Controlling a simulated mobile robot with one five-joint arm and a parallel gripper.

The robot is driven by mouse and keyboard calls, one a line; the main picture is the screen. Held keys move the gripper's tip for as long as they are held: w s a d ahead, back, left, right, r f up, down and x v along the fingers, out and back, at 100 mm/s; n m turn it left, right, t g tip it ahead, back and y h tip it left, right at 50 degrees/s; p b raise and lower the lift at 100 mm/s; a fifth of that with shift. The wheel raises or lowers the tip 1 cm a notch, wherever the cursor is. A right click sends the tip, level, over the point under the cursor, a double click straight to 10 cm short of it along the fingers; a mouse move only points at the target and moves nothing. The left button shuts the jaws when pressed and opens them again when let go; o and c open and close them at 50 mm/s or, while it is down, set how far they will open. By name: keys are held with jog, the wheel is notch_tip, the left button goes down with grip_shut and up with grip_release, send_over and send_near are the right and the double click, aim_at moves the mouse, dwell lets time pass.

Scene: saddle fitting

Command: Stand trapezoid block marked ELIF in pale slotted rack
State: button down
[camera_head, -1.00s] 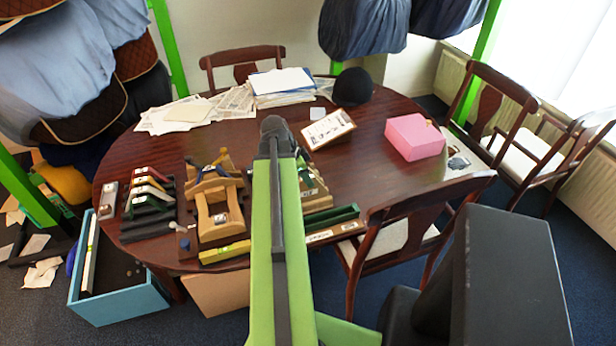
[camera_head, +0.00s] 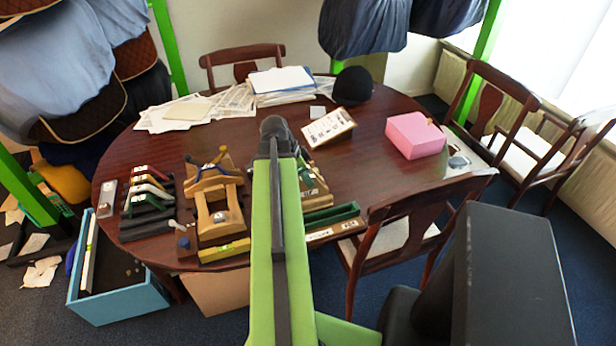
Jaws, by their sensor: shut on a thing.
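My green arm runs up the middle of the view and covers part of the table. My gripper does not show; the arm hides whatever is behind it. A pale wooden piece with dark gaps (camera_head: 312,184) shows partly to the right of the arm; it may be the slotted rack, but its left side is hidden. No ELIF marking can be read. Several trapezoid-like blocks with pale labels (camera_head: 150,188) stand in a row on a dark holder at the table's left.
A wooden stand with blue and yellow handles (camera_head: 216,205) is left of my arm. A yellow level (camera_head: 225,250) and a green tray (camera_head: 332,215) lie near the front edge. A pink box (camera_head: 415,135), sloped card (camera_head: 328,127) and black helmet (camera_head: 353,86) are farther back. Chairs surround the round table (camera_head: 370,165).

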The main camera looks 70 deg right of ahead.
jog(key=c, duration=1.3)
grip_release()
jog(key=o, duration=0.4)
jog(key=shift+r, duration=0.1)
jog(key=shift+r+p, duration=2.4)
jog(key=shift+p, duration=0.1)
notch_tip(320, 180, up, 3)
jog(key=p, duration=0.3)
jog(key=shift+r, duration=0.1)
